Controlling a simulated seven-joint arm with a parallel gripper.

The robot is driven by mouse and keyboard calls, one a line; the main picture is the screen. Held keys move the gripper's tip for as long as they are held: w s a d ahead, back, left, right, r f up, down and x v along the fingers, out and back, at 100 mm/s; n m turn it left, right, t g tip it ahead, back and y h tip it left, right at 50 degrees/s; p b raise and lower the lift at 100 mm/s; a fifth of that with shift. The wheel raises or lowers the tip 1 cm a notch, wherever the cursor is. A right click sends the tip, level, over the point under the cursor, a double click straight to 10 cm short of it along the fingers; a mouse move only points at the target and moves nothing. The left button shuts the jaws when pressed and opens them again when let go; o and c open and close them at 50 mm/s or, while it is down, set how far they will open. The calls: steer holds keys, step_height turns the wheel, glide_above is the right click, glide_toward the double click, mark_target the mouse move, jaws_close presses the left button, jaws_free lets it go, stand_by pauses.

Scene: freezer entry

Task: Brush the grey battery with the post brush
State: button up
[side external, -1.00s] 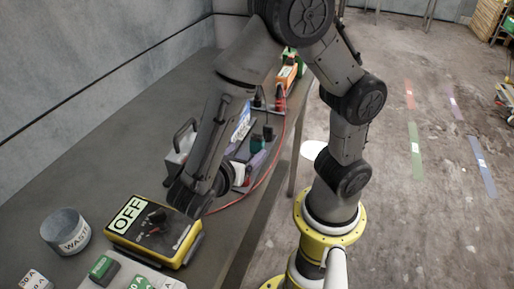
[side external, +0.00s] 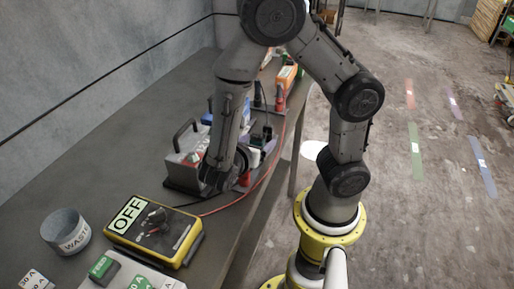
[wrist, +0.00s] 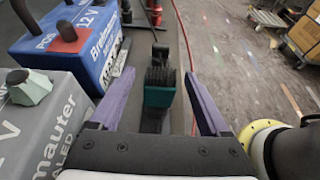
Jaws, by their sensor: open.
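The grey battery (side external: 183,157) stands on the bench in a dark tray, its handle up. It fills the lower left of the wrist view (wrist: 45,125), showing a green terminal cap. The brush (wrist: 160,94), a teal block with dark bristles, stands beyond my fingers in the wrist view. My gripper (wrist: 158,76) is open, its purple fingers on either side of the brush in the picture and apart from it. I cannot tell the depth between them.
A red cable (side external: 266,167) runs along the bench's right edge. A yellow tester reading OFF (side external: 152,230) and a waste tub (side external: 66,232) stand nearer the camera. The bench's left side is clear.

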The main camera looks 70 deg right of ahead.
steer(key=shift+c, duration=0.2)
jaws_close()
steer(key=shift+r, duration=0.15)
steer(key=shift+r, duration=0.65)
steer(key=s+a+r, duration=0.2)
steer(key=s+r, duration=0.4)
steer(key=r, duration=0.1)
steer(key=s+a+r, duration=0.2)
steer(key=s+r, duration=0.5)
steer(key=r, duration=0.1)
steer(key=shift+a+r, duration=0.2)
steer(key=shift+a, duration=0.2)
